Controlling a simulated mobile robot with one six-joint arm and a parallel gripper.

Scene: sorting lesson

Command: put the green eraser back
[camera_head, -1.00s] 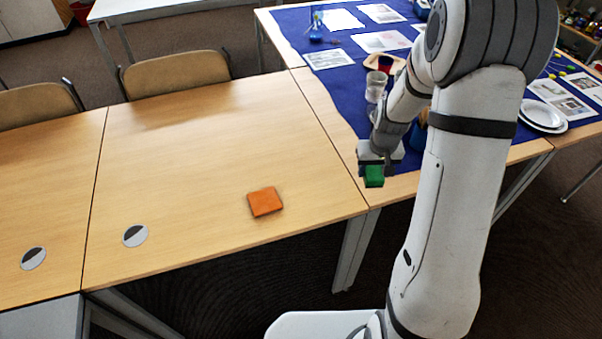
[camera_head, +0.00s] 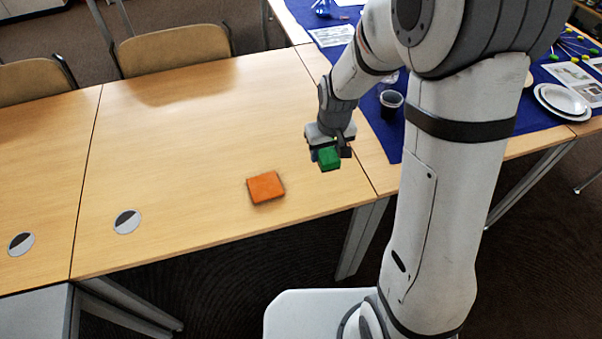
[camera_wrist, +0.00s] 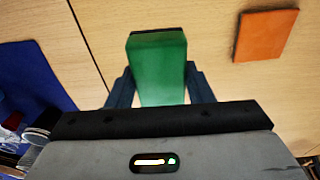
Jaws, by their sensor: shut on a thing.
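The green eraser (camera_head: 329,159) is a small green block. My gripper (camera_head: 329,150) is shut on it and holds it over the right part of the wooden table, near the seam with the blue-covered table. In the wrist view the eraser (camera_wrist: 157,68) sits between the two dark fingers, with a dark layer showing at its far end. An orange block (camera_head: 266,187) lies flat on the wooden table (camera_head: 190,140), left of and apart from my gripper; the wrist view shows it too (camera_wrist: 265,36).
Two half-dark discs lie on the wooden table, one nearer (camera_head: 127,221) and one far left (camera_head: 21,244). A dark cup (camera_head: 390,104) stands on the blue cloth, right of my gripper. White plates (camera_head: 562,102) are farther right. Chairs stand behind the table. The table's middle is clear.

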